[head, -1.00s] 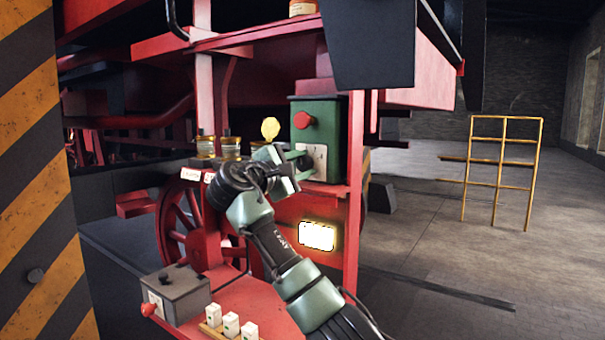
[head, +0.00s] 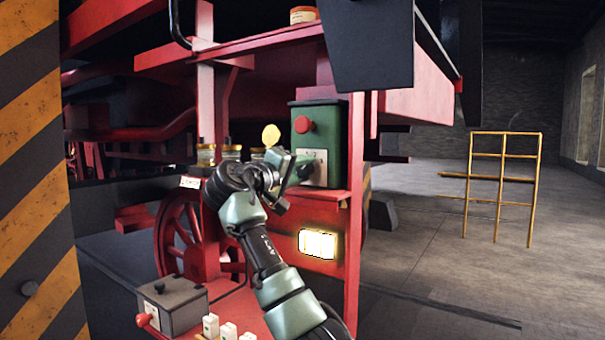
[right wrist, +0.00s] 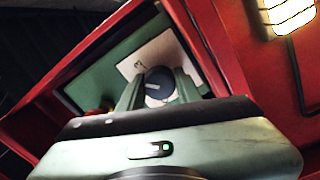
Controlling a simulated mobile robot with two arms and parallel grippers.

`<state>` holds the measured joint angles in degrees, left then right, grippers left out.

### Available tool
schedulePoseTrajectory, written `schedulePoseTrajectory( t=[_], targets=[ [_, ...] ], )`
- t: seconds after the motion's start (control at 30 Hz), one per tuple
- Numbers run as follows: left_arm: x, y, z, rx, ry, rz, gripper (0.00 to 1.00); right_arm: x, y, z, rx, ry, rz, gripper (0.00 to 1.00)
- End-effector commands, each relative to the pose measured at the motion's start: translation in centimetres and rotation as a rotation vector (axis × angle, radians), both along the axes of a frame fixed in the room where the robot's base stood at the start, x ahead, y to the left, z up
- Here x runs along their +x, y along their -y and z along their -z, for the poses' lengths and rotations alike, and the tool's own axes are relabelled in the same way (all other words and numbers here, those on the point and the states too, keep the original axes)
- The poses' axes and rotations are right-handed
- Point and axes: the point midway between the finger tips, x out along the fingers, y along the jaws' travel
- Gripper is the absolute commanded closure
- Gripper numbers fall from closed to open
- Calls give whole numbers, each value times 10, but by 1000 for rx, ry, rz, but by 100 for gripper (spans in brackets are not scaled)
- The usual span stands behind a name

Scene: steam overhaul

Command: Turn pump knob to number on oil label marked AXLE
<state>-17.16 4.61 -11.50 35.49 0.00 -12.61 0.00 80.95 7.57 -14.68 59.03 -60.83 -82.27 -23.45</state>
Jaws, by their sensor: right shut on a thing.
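The green pump box (head: 334,142) with a red button (head: 302,124) stands on a red ledge of the locomotive. On its front is a white dial plate (head: 321,158). In the right wrist view, the dark round knob (right wrist: 158,84) with a pale pointer line sits between the fingers of my right gripper (right wrist: 158,90), which is shut on it. In the head view this gripper (head: 303,165) reaches the box's front from the left and hides the knob. Several oil jars (head: 230,152) stand left of the arm. A small white label (head: 190,182) is below them; its print is unreadable. My left gripper is not in view.
A glowing panel (head: 318,243) is below the pump box. A grey box with a red knob (head: 172,305) and several white blocks (head: 228,329) are on the low red deck. A striped pillar (head: 32,170) stands at left. A yellow railing (head: 503,185) stands on open floor at right.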

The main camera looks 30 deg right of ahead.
Motion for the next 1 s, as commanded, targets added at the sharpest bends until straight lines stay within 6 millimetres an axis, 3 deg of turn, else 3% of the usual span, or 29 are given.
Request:
schedulePoseTrajectory(
  t=[0.4, 1.0],
  targets=[
    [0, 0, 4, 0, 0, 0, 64, -1, 0, -5, 81, 220, -1, 100],
    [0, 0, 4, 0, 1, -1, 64, -1, 0, -6, 99, 265, -2, 100]
  ],
)
